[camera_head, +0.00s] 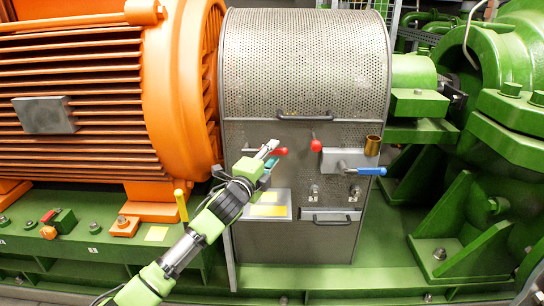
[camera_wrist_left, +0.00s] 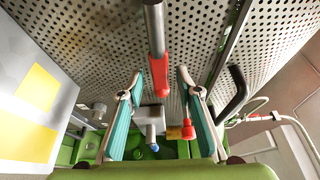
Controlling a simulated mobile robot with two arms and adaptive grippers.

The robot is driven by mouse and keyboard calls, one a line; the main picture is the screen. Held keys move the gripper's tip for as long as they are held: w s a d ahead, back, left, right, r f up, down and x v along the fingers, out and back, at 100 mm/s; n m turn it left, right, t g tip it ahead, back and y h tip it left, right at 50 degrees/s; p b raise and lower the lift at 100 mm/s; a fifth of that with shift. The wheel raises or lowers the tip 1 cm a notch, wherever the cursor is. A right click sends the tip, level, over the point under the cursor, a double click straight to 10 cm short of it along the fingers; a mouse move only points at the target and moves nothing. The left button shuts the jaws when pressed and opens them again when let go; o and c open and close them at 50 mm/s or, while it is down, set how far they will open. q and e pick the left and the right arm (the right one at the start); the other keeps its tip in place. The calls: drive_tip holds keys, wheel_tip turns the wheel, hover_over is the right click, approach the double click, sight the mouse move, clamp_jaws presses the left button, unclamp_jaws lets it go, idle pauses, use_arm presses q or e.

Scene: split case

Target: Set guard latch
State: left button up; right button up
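The perforated grey guard (camera_head: 305,70) stands between the orange motor and the green machinery. Its front has two red-tipped latch handles, the left one (camera_head: 280,151) and the right one (camera_head: 315,145). My left gripper (camera_head: 264,154) is at the left handle. In the left wrist view my left gripper (camera_wrist_left: 158,88) is open, its teal-padded fingers on either side of a red grip (camera_wrist_left: 159,75) on a grey rod. I cannot tell whether either finger touches it. A second red-tipped handle (camera_wrist_left: 188,131) shows farther off. My right gripper is not in view.
A blue-handled lever (camera_head: 370,171) and a brass cup (camera_head: 372,146) sit right of the latches. Guard handles are above (camera_head: 305,117) and below (camera_head: 331,220). A plate with yellow labels (camera_head: 269,205) is below the gripper. The orange motor (camera_head: 185,80) is close on the left.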

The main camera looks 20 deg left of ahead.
use_arm(q)
drive_tip(key=shift+w, duration=0.2)
clamp_jaws()
